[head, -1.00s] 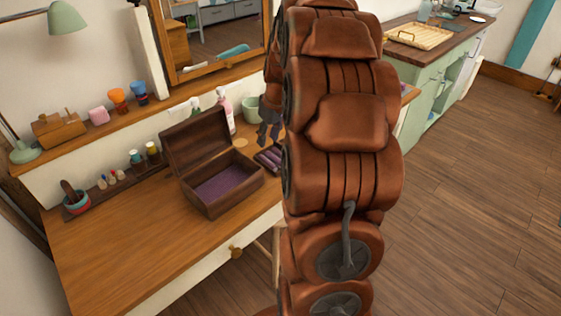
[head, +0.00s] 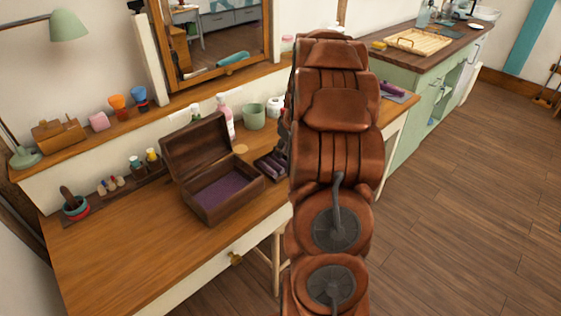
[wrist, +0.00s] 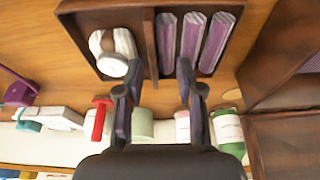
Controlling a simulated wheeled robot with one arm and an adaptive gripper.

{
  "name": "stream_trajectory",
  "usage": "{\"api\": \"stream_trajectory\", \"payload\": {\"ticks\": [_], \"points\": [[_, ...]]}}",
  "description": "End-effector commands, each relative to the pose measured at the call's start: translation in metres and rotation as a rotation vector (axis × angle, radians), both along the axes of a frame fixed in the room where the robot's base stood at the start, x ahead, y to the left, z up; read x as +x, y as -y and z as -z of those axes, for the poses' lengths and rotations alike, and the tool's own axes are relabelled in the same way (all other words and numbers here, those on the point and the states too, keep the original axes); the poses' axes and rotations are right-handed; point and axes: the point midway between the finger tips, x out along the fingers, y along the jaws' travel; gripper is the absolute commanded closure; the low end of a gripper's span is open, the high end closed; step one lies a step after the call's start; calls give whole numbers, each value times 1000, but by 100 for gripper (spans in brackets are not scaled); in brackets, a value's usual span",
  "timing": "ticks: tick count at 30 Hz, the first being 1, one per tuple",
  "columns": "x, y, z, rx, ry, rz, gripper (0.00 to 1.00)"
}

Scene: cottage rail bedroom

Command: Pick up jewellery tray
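The jewellery tray (wrist: 151,45) is a dark wooden tray in the wrist view, with a divider between its compartments. A white watch lies in its left compartment and purple padded rolls fill the right one. In the head view only the tray's left part (head: 268,168) shows on the dressing table, right of the open box; my arm hides the rest. My gripper (wrist: 159,66) is open, its two fingers apart on either side of the divider in the wrist view. Whether they touch the tray cannot be told. My arm hides most of the gripper in the head view.
The open wooden box (head: 215,197) with purple lining stands close left of the tray on the dressing table (head: 130,245). Bottles (head: 225,122) and a green cup (head: 254,117) stand behind. The table's front left is clear.

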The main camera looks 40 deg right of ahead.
Motion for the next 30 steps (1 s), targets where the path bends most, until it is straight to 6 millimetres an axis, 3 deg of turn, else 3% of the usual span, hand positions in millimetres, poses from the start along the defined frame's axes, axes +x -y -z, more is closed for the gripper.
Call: {"api": "stream_trajectory", "payload": {"ticks": [6, 28, 30], "points": [[6, 1, 19, -1, -1, -1, 63], [6, 0, 22, 0, 0, 0, 63], [6, 0, 21, 0, 0, 0, 70]]}}
